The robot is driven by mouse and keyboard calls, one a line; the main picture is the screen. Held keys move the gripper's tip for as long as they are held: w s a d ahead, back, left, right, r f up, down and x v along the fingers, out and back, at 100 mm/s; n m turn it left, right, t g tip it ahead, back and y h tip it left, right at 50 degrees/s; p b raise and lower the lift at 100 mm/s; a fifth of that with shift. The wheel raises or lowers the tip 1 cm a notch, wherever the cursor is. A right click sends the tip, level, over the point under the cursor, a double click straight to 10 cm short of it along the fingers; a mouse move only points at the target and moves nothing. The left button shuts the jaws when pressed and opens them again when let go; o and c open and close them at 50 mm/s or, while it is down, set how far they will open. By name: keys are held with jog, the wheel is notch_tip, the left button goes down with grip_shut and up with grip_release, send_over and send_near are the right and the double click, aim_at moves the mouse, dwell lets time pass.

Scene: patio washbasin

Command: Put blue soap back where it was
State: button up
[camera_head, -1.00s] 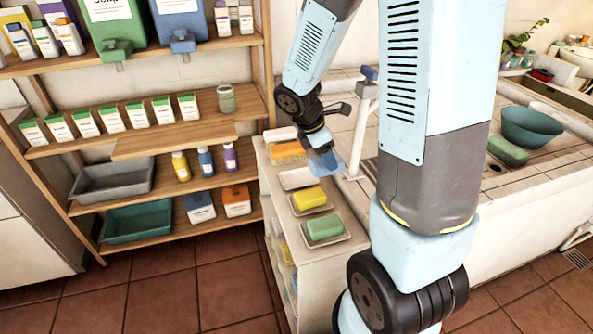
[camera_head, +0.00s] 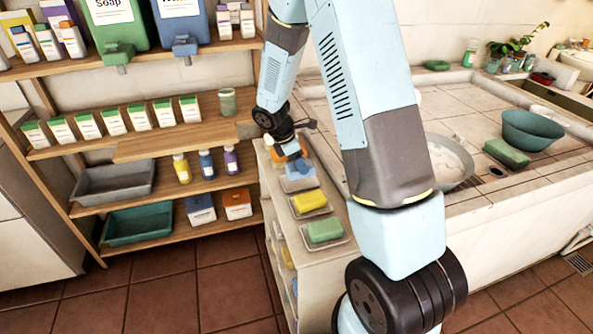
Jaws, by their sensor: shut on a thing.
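The blue soap (camera_head: 300,169) is at my gripper (camera_head: 296,159), over a white soap dish (camera_head: 303,186) on the narrow cabinet. My gripper is shut on the soap, and its fingers are small and partly hidden by its own body. I cannot tell whether the soap touches the dish. The dish is in the row between the yellow soap (camera_head: 309,201) and the orange soap (camera_head: 269,141), which is mostly hidden behind my gripper.
A green soap (camera_head: 325,231) lies in the nearest dish. The wooden shelf (camera_head: 180,140) with bottles and boxes stands to the left. The tiled counter to the right holds a basin (camera_head: 447,160), a teal bowl (camera_head: 531,129) and a green sponge-like block (camera_head: 506,153).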

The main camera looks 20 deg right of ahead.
jog(key=shift+w+a+f, duration=0.1)
jog(key=shift+w+f, duration=0.2)
jog(key=shift+f, duration=1.6)
jog(key=o, duration=1.4)
jog(key=shift+c, duration=0.2)
